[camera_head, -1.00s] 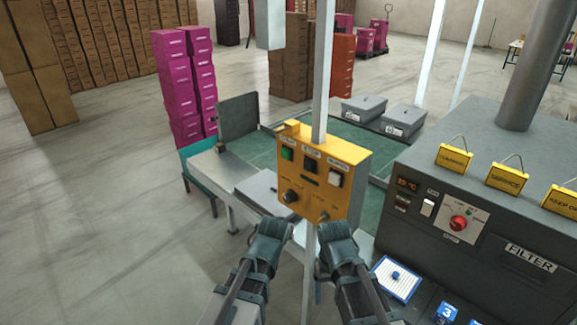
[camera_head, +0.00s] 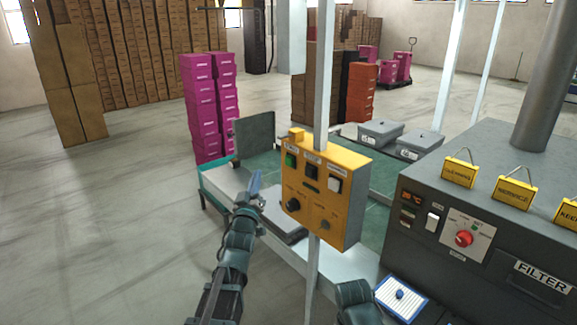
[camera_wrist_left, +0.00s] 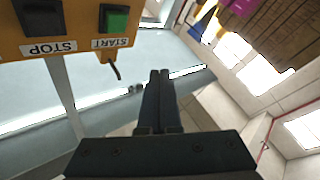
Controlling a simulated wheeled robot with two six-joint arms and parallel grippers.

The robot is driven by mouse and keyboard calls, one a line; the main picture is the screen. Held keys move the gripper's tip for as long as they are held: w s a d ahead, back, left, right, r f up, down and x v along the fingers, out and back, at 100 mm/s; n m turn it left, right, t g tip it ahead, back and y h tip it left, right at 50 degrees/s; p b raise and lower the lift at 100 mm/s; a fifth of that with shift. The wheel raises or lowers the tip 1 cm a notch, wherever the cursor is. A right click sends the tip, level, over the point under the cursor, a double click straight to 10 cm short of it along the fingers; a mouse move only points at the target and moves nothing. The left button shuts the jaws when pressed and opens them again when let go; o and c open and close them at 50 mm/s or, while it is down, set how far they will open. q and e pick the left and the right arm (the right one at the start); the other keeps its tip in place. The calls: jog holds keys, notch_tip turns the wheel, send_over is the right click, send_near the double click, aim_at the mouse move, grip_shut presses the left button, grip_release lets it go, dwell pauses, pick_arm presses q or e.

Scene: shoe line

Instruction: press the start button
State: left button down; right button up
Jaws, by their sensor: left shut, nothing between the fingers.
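The yellow control box (camera_head: 325,205) hangs on a pale upright post. The green start button (camera_head: 290,160) is at the upper left of its face, beside the black stop button (camera_head: 311,171). In the left wrist view the green button (camera_wrist_left: 117,21) is at the upper left above the START label, upside down. My left gripper (camera_head: 256,180) is shut and empty. It points up, left of the box and apart from it. In the wrist view its closed fingers (camera_wrist_left: 158,85) are below and to the right of the button. Part of my right arm shows at the bottom; its fingers are not visible.
A white button (camera_head: 335,185) and dark knobs share the box face. A grey machine (camera_head: 480,200) with a red knob stands at the right. Magenta boxes (camera_head: 210,105) are stacked behind. Open floor lies at left.

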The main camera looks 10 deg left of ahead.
pick_arm(q)
jog(key=w+d, duration=0.5)
jog(key=w, duration=0.2)
jog(key=shift+d, duration=0.25)
dwell(0.4)
jog(key=shift+w, duration=0.1)
dwell(1.9)
jog(key=shift+w+d, duration=0.25)
jog(key=shift+w+d, duration=0.35)
jog(key=shift+w, duration=0.1)
dwell(1.0)
jog(key=shift+s+a, duration=0.1)
jog(key=shift+s, duration=0.05)
jog(key=shift+s+a, duration=0.5)
jog(key=shift+s, duration=0.1)
jog(key=shift+s+a, duration=0.8)
jog(key=shift+s, duration=0.2)
jog(key=shift+s+a, duration=0.75)
jog(key=shift+s, duration=0.25)
